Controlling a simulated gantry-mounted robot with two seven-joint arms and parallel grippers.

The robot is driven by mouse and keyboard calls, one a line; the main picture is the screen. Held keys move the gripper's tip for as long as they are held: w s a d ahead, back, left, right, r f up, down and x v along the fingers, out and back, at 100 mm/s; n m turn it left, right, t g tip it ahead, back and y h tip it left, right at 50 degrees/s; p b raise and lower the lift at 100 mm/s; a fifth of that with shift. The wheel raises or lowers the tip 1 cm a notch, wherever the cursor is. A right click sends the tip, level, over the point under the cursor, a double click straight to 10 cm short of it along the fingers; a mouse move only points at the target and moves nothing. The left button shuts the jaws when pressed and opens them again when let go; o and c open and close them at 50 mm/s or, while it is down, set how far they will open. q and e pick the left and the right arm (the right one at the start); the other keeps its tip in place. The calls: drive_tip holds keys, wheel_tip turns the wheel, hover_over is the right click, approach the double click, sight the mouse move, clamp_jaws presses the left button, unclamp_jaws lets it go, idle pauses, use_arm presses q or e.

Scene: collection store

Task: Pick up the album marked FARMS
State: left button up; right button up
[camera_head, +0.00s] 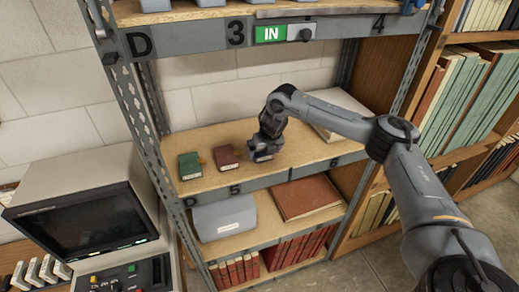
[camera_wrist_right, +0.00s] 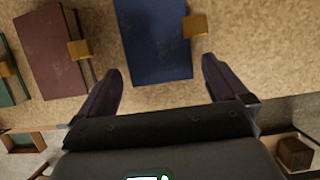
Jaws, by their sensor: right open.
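Three small albums lie in a row on the wooden shelf: a green one (camera_head: 190,166), a dark red one (camera_head: 227,158) and a blue one (camera_head: 261,156). In the right wrist view the blue album (camera_wrist_right: 153,40) lies between the fingers of my open right gripper (camera_wrist_right: 162,66), with room on both sides. The dark red album (camera_wrist_right: 52,50) and part of the green album (camera_wrist_right: 10,80) are to its left. Each has a tan tab. I cannot read the marking FARMS on any of them. In the head view my right gripper (camera_head: 262,147) partly hides the blue album. My left gripper is not seen.
The shelf (camera_head: 200,137) has a grey front edge marked 5 and 6. A pale flat item (camera_head: 335,110) lies to the right. Below are a grey box (camera_head: 224,218) and a large red book (camera_head: 306,197). A metal upright (camera_head: 150,150) and a monitor (camera_head: 80,220) stand left.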

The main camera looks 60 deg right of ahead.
drive_tip(key=shift+x, duration=1.05)
drive_tip(key=shift+c, duration=0.5)
drive_tip(key=c, duration=0.9)
drive_tip(key=shift+c, duration=0.2)
drive_tip(key=shift+r, duration=0.1)
